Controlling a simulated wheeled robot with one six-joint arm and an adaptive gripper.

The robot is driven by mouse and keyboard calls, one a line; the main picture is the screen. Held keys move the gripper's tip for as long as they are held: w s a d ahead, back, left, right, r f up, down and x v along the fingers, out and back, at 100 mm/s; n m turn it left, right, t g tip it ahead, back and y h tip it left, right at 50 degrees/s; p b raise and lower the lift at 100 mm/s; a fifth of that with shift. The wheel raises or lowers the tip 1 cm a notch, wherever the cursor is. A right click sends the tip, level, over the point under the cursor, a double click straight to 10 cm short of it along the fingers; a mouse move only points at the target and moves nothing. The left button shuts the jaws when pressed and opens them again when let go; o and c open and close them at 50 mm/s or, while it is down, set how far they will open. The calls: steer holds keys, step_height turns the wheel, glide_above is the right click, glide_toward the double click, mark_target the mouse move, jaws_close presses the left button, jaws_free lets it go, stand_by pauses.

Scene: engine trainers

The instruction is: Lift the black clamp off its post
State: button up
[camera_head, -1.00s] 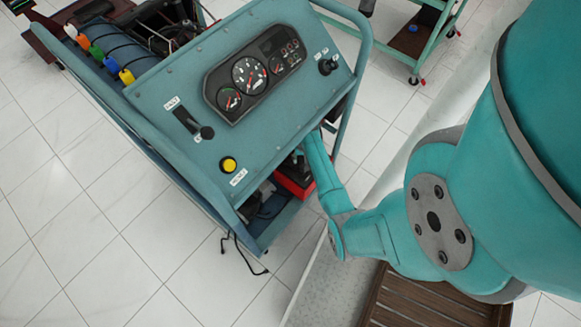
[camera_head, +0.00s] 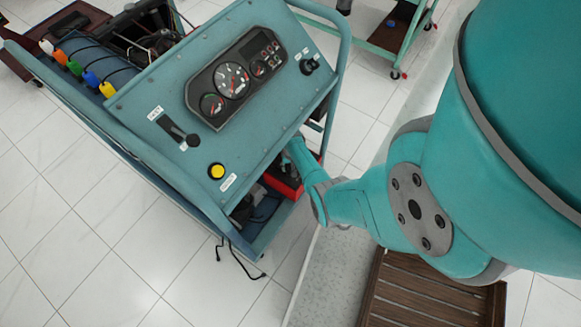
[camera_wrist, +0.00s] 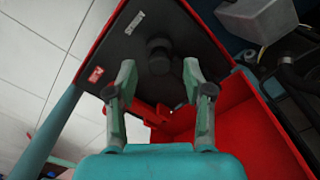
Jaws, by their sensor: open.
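In the wrist view a dark round part, which looks like the black clamp on its post (camera_wrist: 158,56), stands on the black top of a battery-like box (camera_wrist: 130,45). The clamp and post are hard to tell apart in the shade. My gripper (camera_wrist: 159,72) is open and empty, with one finger on each side of the dark part in the picture. I cannot tell how far the fingertips are from it in depth. In the head view my gripper and the clamp are hidden behind the trainer's panel (camera_head: 225,100).
A red tray or casing (camera_wrist: 235,120) lies close around the box; its red side also shows in the head view (camera_head: 281,183). A red part (camera_wrist: 152,114) sits between my fingers' bases. A grey block (camera_wrist: 257,18) is at upper right.

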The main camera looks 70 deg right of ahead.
steer(key=shift+f, duration=0.55)
jaws_close()
